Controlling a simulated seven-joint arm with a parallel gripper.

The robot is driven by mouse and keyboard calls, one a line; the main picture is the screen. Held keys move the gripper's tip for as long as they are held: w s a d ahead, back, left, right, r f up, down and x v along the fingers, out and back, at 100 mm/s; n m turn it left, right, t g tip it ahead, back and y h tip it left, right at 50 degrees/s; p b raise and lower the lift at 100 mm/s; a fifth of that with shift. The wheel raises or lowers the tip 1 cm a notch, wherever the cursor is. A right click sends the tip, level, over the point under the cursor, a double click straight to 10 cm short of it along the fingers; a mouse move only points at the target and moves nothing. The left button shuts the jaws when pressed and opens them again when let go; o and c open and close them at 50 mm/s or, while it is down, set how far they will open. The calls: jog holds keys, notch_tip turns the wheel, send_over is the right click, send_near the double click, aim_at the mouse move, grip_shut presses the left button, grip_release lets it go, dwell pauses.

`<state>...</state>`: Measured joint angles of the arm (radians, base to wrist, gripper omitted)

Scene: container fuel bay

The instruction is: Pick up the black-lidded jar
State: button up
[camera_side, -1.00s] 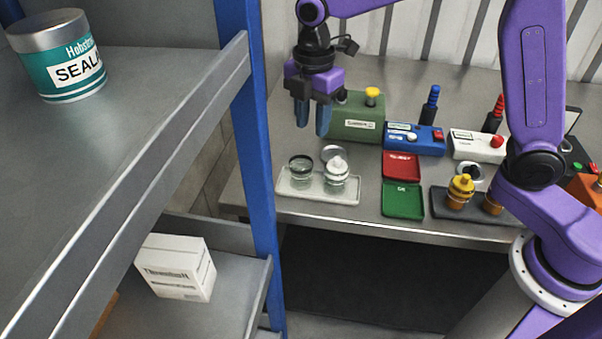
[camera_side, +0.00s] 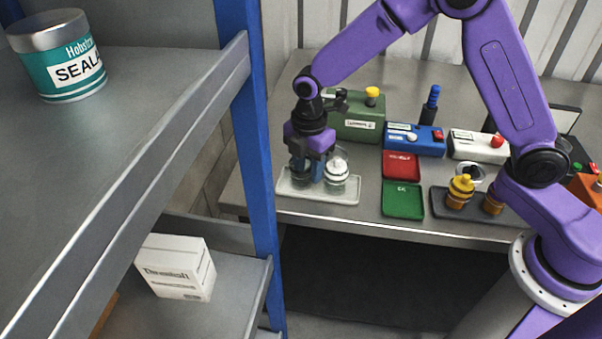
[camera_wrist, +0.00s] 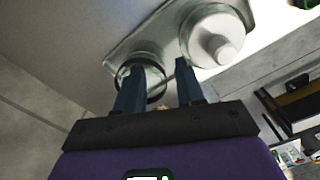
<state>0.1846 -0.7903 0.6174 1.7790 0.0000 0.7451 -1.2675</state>
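The black-lidded jar (camera_side: 304,183) is a small clear glass jar with a dark rim, standing upright at the left of a pale tray (camera_side: 346,199). My gripper (camera_side: 307,172) is lowered over it, pointing down, and its fingers hide much of it. In the wrist view the fingers (camera_wrist: 158,65) are apart; the left one overlaps the jar's dark ring (camera_wrist: 162,88), and part of the ring shows between them. The gripper is open. I cannot tell whether a finger touches the jar.
A white-topped jar (camera_side: 336,178) stands close to the right on the same tray; it also shows in the wrist view (camera_wrist: 212,42). A green box (camera_side: 355,120) is behind. Red (camera_side: 401,165) and green (camera_side: 403,199) trays lie right. A blue shelf post (camera_side: 257,170) stands left.

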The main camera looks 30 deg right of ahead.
jog(key=shift+f, duration=0.35)
grip_shut()
jog(key=shift+r, duration=0.1)
